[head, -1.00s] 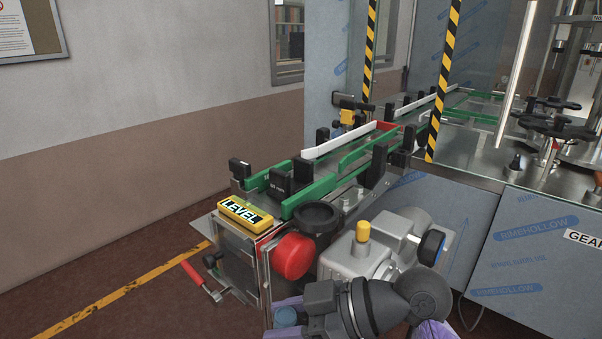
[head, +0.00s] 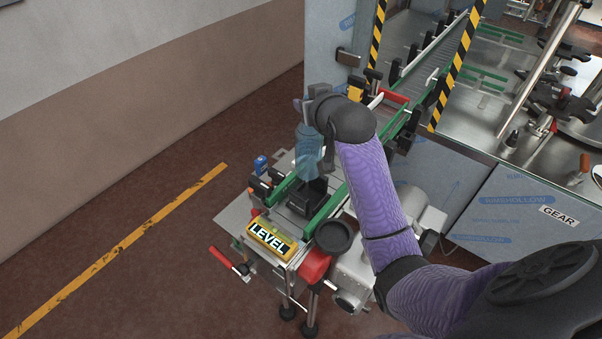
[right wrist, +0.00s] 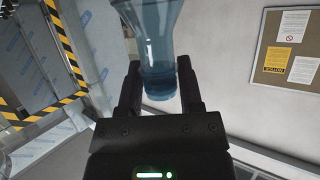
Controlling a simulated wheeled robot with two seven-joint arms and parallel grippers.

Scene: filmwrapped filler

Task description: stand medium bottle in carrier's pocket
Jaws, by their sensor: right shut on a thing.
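A translucent blue bottle (head: 308,158) hangs upright in my right gripper (head: 318,135), above the conveyor's near end. In the right wrist view the bottle (right wrist: 160,45) sits between the two dark fingers of the gripper (right wrist: 158,85), which is shut on it. The black carrier (head: 307,199) stands on the conveyor between the green rails, just below the bottle. The bottle's base overlaps the carrier's top in the head view, so the exact gap cannot be told. The pocket's inside is hidden. My left gripper is not in view.
Green guide rails (head: 328,207) flank the carrier. A striped post (head: 458,68) stands farther back. The floor at left is clear.

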